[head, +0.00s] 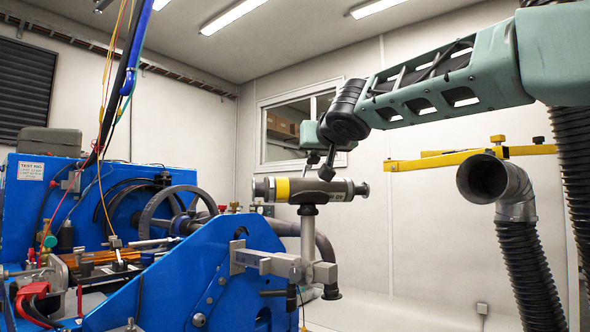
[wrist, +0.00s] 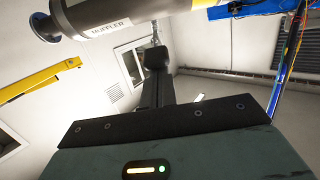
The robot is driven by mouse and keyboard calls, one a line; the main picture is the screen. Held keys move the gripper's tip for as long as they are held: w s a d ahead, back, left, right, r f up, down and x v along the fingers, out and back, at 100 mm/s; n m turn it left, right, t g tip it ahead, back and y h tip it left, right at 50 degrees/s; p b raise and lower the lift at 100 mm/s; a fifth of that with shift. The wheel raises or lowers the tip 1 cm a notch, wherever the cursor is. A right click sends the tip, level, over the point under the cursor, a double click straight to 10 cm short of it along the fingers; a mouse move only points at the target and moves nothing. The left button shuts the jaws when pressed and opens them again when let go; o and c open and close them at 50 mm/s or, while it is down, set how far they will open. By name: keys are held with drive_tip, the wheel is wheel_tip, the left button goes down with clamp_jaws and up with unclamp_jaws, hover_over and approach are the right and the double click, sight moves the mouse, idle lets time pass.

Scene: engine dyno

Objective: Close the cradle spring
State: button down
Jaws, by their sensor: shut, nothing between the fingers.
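A silver muffler (head: 330,190) with a yellow band lies level on top of a post, and its cradle (head: 308,209) shows only as a dark piece under its middle. I cannot make out the cradle spring. The muffler also shows in the wrist view (wrist: 120,12), at the upper left. My gripper (head: 327,171) points down at the middle of the muffler, shut and empty, with its dark tip at or just above the muffler's top. I cannot tell whether they touch. In the wrist view the gripper (wrist: 156,60) reaches away past the muffler's side.
A blue test rig (head: 190,275) with a clamp bracket (head: 275,263) stands below and left. A grey exhaust duct (head: 515,215) and a yellow bracket (head: 460,158) are on the right. Hoses and cables hang at the left. The space between muffler and duct is clear.

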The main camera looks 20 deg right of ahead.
sight(314, 162)
drive_tip(key=f+t+b, duration=0.1)
drive_tip(key=b, duration=0.2)
drive_tip(key=shift+s+f, duration=0.15)
drive_tip(key=shift+f, duration=0.2)
drive_tip(key=s+f+t+b, duration=0.1)
drive_tip(key=b, duration=0.7)
drive_tip(key=shift+f+t, duration=0.25)
drive_tip(key=shift+t, duration=0.05)
drive_tip(key=f+b, duration=0.1)
drive_tip(key=b, duration=0.3)
drive_tip(key=s+f+b, duration=0.1)
drive_tip(key=b, duration=0.3)
drive_tip(key=shift+a+f, duration=0.1)
drive_tip(key=shift+f, duration=0.15)
drive_tip(key=shift+f+b, duration=0.15)
drive_tip(key=shift+b, duration=0.15)
